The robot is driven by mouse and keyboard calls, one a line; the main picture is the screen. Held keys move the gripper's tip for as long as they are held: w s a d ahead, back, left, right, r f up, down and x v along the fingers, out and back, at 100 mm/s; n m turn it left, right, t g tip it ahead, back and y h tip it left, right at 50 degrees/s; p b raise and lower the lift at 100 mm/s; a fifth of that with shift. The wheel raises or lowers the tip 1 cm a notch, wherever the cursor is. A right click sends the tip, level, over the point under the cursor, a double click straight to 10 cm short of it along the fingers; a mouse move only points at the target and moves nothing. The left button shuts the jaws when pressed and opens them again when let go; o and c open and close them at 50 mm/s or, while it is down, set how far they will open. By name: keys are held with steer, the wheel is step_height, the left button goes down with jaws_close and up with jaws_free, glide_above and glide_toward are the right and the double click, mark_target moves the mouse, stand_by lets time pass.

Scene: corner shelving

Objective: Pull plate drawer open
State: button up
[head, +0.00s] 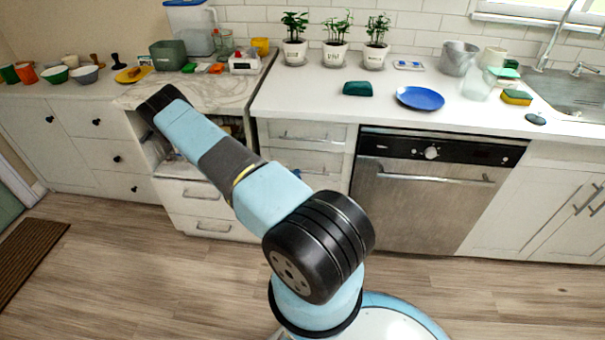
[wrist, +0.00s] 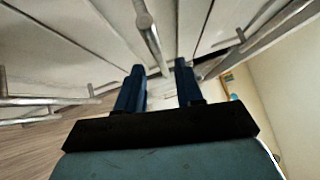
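A stack of white drawers (head: 300,133) with metal bar handles stands left of the dishwasher, partly behind my arm. More white drawers (head: 190,198) with bar handles stand to its left. I cannot tell which one is the plate drawer; the stack by the dishwasher looks closed. In the wrist view, my gripper (wrist: 160,78) has two blue fingers spread apart with nothing clamped. A metal bar handle (wrist: 148,35) runs into the gap between the fingers; I cannot tell whether they touch. In the head view my arm hides most of the gripper area.
A steel dishwasher (head: 430,195) stands right of the drawers. The counter above holds a blue plate (head: 420,98), a green item (head: 357,88) and potted plants (head: 335,50). Other handles (wrist: 45,101) stick out at left in the wrist view.

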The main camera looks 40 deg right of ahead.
steer(key=shift+s+d+r, duration=0.1)
steer(key=shift+d+r, duration=0.05)
steer(key=shift+d, duration=0.95)
steer(key=shift+s+d+r, duration=0.1)
steer(key=shift+d+r, duration=0.05)
steer(key=shift+d, duration=0.95)
steer(key=shift+c, duration=0.3)
jaws_close()
